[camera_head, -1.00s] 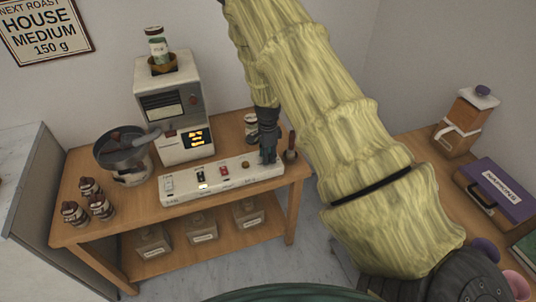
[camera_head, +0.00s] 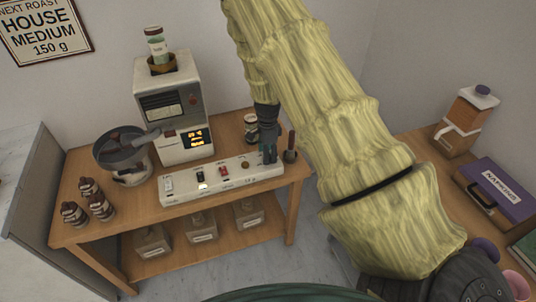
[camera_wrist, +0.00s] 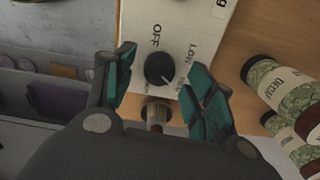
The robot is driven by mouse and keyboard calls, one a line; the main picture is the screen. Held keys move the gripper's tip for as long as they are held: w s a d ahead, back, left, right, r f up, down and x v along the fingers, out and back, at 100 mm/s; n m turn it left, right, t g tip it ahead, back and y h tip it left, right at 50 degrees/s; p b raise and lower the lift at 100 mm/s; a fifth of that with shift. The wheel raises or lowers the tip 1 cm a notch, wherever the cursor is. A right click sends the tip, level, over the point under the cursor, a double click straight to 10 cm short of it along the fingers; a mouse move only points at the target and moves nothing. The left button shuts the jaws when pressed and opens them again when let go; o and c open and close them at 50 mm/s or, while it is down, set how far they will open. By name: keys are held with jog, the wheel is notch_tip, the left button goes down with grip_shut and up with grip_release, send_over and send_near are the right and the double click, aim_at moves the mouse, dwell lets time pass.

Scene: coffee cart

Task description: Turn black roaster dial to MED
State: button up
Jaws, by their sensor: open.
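The black roaster dial (camera_wrist: 159,69) is a round knob on the white control panel (camera_wrist: 190,15) in the wrist view. OFF is printed on its left and LOW on its upper right; other lettering near the right finger is partly covered. A pale mark on the dial points to the lower right. My gripper (camera_wrist: 160,77) is open, with one teal-padded finger on each side of the dial, apparently not gripping it. In the head view my gripper (camera_head: 268,152) is over the right end of the control panel (camera_head: 215,188) and hides the dial.
A roaster (camera_head: 172,115) stands behind the panel, and a pan (camera_head: 125,150) is to its left. A jar (camera_head: 251,127) stands close behind my gripper. A dark upright handle (camera_head: 291,146) is just right of it. Small bottles (camera_head: 88,188) stand at the table's left.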

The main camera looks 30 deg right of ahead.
notch_tip(320, 180, up, 11)
dwell(0.4)
jog(key=shift+s+f, duration=0.1)
dwell(0.3)
jog(key=s+a+f+n+g+h, duration=0.1)
jog(key=s+a+f+n, duration=0.4)
jog(key=s+f, duration=0.55)
jog(key=s+a+f+n+h, duration=0.1)
jog(key=s+a+f+n, duration=0.1)
jog(key=s+f+n, duration=0.6)
jog(key=s+a+f+n+y, duration=0.1)
jog(key=s+a+n, duration=0.3)
jog(key=s, duration=0.6)
jog(key=s+a+f+n+t+y, duration=0.1)
jog(key=s+a+f+n, duration=0.3)
jog(key=s+a, duration=0.5)
jog(key=shift+s, duration=0.95)
